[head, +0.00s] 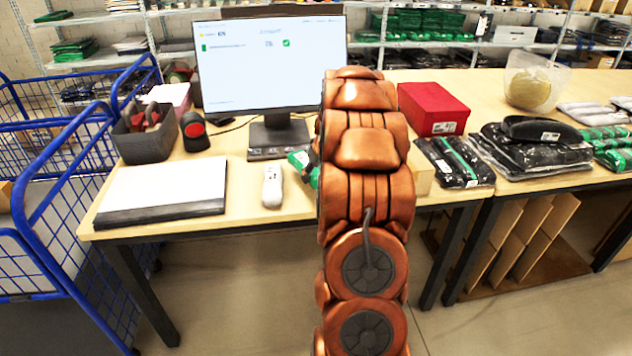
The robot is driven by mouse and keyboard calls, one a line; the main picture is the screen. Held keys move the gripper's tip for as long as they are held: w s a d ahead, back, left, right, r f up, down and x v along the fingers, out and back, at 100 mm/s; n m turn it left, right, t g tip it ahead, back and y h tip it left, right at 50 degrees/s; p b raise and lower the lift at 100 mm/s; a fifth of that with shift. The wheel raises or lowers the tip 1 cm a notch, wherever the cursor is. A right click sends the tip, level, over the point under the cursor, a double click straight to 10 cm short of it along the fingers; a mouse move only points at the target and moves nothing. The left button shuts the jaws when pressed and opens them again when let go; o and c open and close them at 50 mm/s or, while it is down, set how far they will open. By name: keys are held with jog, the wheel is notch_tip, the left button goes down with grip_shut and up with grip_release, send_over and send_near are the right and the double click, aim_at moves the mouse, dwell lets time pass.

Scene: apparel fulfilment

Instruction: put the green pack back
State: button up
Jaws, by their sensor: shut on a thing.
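A green pack (301,162) with a pale part shows just left of my copper-coloured arm, in front of the monitor's base. The arm covers its right side. My gripper (314,162) is mostly hidden behind my arm; only a dark sliver shows beside the pack. It is shut on the green pack. I cannot tell whether the pack touches the table. Other green packs (612,145) lie at the right end of the table, beside black packs.
A monitor (265,62), white scanner (272,186), flat white-topped box (163,188) and dark bin (145,135) stand left of my arm. A red box (433,108) and black bagged packs (455,162) are right of it. A blue cart (50,190) flanks the table.

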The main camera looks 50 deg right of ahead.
jog(key=shift+w+d, duration=0.1)
jog(key=shift+w, duration=0.1)
jog(key=shift+f+p, duration=0.35)
jog(key=shift+f, duration=1.5)
jog(key=shift+f, duration=0.15)
jog(key=o, duration=1.2)
jog(key=b+v, duration=0.1)
jog(key=v, duration=1)
jog(key=shift+w, duration=0.1)
jog(key=shift+b+v, duration=0.3)
jog(key=shift+v, duration=0.45)
